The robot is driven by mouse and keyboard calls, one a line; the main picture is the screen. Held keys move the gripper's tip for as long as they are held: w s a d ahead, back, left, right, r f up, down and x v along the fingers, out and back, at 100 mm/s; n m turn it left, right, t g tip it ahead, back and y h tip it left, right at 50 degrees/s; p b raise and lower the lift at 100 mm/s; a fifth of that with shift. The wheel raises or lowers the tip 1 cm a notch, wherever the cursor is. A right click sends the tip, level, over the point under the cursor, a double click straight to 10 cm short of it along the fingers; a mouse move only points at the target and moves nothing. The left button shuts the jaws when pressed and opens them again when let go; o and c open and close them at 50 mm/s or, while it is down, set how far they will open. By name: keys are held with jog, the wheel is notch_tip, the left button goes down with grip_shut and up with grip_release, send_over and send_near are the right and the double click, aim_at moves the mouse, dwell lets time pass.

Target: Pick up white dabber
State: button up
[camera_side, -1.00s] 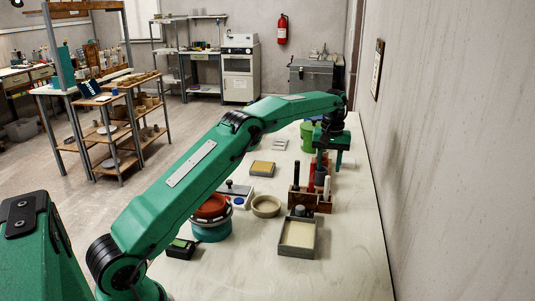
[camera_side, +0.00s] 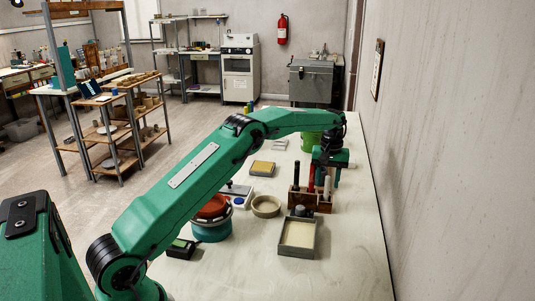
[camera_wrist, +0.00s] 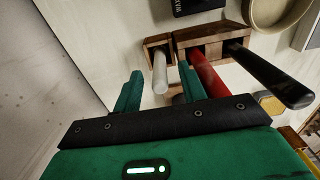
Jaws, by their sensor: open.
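The white dabber (camera_side: 327,187) stands upright in the right end of a wooden holder (camera_side: 309,203). In the wrist view the white dabber (camera_wrist: 160,76) rises from the end compartment of the wooden holder (camera_wrist: 220,32). My gripper (camera_side: 328,176) is open and low over that end of the holder. In the wrist view the fingers of my gripper (camera_wrist: 161,88) lie on either side of the white dabber, apart from each other. I cannot tell whether either finger touches it.
A red-handled tool (camera_wrist: 205,80) stands close to one finger, with a black-handled tool (camera_wrist: 272,78) beyond it. A grey tray (camera_side: 297,238) lies in front of the holder, and a beige ring-shaped dish (camera_side: 266,206) to its left. A green container (camera_side: 309,141) stands behind. The wall is on the right.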

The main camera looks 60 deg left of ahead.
jog(key=shift+c, duration=0.4)
grip_shut()
jog(key=shift+r, duration=0.1)
jog(key=shift+r, duration=1.9)
jog(key=s+d+r, duration=0.4)
jog(key=d+r, duration=0.3)
jog(key=d, duration=0.4)
